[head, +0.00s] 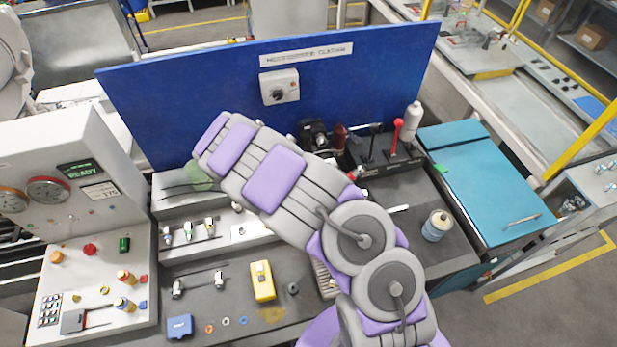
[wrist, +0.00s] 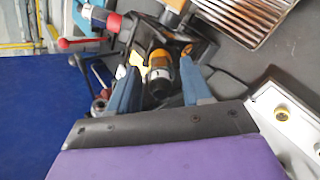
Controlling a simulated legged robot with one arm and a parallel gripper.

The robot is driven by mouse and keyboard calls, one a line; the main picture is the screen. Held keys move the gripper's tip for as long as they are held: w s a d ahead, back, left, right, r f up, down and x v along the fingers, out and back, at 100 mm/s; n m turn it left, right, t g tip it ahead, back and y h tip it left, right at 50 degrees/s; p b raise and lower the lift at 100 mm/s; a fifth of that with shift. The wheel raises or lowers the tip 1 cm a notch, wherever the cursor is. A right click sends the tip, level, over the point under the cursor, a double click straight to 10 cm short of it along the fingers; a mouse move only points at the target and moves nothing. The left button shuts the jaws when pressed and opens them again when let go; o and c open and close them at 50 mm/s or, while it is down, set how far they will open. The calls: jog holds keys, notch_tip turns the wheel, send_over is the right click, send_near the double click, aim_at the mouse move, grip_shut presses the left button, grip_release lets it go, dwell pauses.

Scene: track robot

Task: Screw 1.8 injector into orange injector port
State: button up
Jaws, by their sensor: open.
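My gripper (wrist: 161,92) shows in the wrist view as two blue fingers, spread apart. Between and beyond them is a black tool-like part with an orange band (wrist: 160,62); contact cannot be told. In the head view my arm reaches up and left, and the fingers cannot be made out. Small silver-and-white injector-like parts (head: 187,231) stand in a rack on the bench, and more (head: 177,287) stand in front. No 1.8 label is readable.
A blue board (head: 200,80) closes the back. A yellow meter (head: 262,281) and blue box (head: 179,326) lie in front. Red-knobbed lever (head: 397,130), spray bottle (head: 413,115) and can (head: 436,226) stand right.

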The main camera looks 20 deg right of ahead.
jog(key=shift+r+n+p, duration=0.1)
jog(key=shift+n+p, duration=1.3)
jog(key=shift+p, duration=0.4)
jog(key=shift+n+p, duration=0.6)
jog(key=shift+p, duration=0.05)
jog(key=shift+n+p, duration=0.7)
jog(key=shift+p, duration=0.25)
jog(key=shift+n, duration=0.3)
jog(key=shift+n+p, duration=0.5)
jog(key=shift+n, duration=0.3)
jog(key=n, duration=0.3)
grip_shut()
